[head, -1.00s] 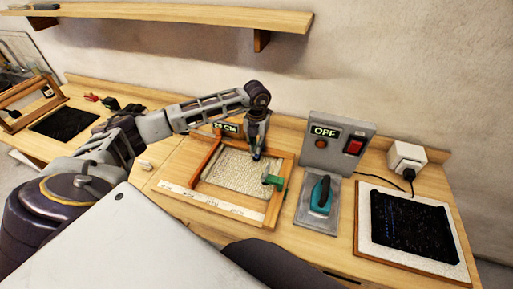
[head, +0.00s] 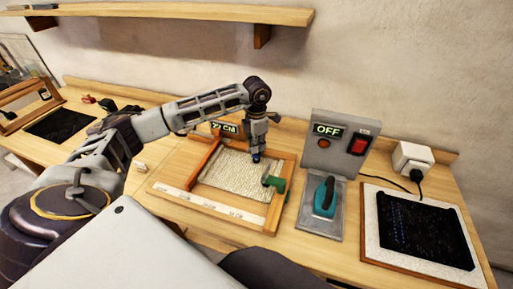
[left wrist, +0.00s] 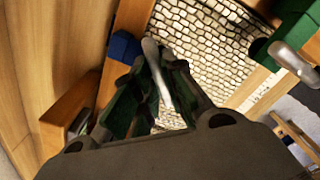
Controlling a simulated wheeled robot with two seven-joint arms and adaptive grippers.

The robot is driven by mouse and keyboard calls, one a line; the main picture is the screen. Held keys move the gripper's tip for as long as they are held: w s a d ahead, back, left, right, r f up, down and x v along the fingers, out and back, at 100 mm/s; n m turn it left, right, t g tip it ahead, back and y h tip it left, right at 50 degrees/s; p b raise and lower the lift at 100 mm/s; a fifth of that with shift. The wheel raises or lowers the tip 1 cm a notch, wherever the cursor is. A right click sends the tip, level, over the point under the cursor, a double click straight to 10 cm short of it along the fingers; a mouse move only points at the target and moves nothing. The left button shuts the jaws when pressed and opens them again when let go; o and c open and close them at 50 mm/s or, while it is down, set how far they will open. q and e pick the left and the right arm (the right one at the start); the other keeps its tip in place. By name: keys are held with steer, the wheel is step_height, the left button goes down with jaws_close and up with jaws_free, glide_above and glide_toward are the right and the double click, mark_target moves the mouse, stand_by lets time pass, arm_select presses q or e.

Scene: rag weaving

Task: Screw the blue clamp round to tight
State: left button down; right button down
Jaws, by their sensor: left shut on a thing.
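The wooden frame (head: 287,200) with a pale woven mesh (head: 230,172) lies flat on the bench. My left gripper (head: 256,150) points down over the frame's far side. The blue clamp (head: 256,158) shows only as a small blue patch under the fingertips. In the left wrist view, its blue body (left wrist: 124,46) sits by the wooden bar beside the mesh. My left gripper's fingers (left wrist: 150,82) are closed around the clamp's pale metal handle (left wrist: 152,52). The clamp's screw is hidden. My right gripper is not in view.
A green clamp (head: 274,183) grips the frame's right side and also shows in the left wrist view (left wrist: 293,27). An iron (head: 325,196) stands on a grey plate before a box reading OFF (head: 328,130). A CM display (head: 225,128) stands behind the frame.

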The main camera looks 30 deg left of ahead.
arm_select(q)
steer(key=shift+w+m+b, duration=0.1)
steer(key=shift+m+b, duration=0.25)
steer(key=shift+m, duration=0.85)
steer(key=m+b, duration=0.1)
steer(key=m, duration=0.2)
steer(key=shift+r+m+b, duration=0.1)
steer(key=shift+m+b, duration=0.25)
steer(key=shift+m, duration=0.05)
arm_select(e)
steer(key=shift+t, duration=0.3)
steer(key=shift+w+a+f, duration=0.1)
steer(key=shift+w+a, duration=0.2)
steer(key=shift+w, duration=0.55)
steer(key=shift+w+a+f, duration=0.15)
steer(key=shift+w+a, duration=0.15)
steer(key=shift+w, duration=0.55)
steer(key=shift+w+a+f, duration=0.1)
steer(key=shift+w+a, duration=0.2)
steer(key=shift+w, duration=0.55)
arm_select(q)
steer(key=c, duration=1.5)
jaws_free()
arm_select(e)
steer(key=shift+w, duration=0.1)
